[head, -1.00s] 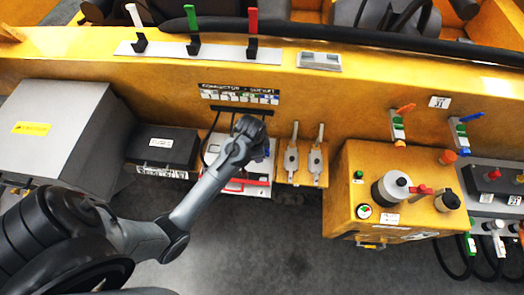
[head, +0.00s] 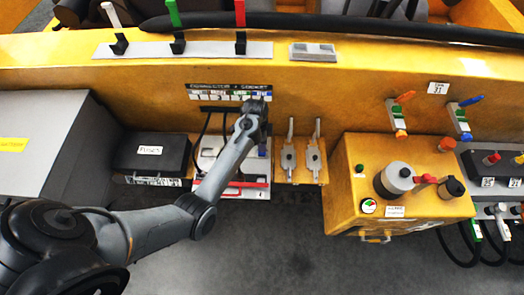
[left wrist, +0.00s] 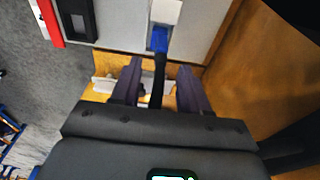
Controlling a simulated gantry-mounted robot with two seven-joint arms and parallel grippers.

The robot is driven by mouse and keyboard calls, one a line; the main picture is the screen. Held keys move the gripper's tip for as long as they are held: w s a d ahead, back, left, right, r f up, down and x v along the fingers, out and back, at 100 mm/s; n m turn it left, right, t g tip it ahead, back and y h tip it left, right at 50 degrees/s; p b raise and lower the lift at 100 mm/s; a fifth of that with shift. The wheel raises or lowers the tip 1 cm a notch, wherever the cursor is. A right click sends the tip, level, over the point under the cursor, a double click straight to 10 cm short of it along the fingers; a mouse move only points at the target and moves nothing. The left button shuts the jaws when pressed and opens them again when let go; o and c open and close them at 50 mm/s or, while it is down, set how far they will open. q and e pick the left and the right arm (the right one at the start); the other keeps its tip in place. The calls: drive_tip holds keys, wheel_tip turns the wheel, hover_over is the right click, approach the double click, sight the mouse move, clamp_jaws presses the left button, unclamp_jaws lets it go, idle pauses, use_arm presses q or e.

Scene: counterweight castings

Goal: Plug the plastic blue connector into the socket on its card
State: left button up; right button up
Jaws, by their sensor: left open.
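The blue connector (left wrist: 158,40) meets a white socket block (left wrist: 166,12) on the pale card (left wrist: 205,28) in the left wrist view; I cannot tell how deeply it is seated. Its dark cable runs back between the fingers of my left gripper (left wrist: 159,66). The fingers are open, one on each side of the cable, with the connector just beyond their tips. In the head view, my left wrist is over the white card unit (head: 206,163) and hides part of it; the fingers are not clear there. A small blue patch shows beside the wrist. My right gripper is not in view.
Two grey levers (head: 313,155) stand right of the card unit. A yellow control box (head: 350,190) is farther right. A black fuse box (head: 152,152) stands to the left. A labelled sign (head: 230,92) is on the yellow wall behind. Grey floor lies open in front.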

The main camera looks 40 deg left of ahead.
use_arm(q)
drive_tip(key=shift+f, duration=2.55)
drive_tip(key=shift+c, duration=0.3)
clamp_jaws()
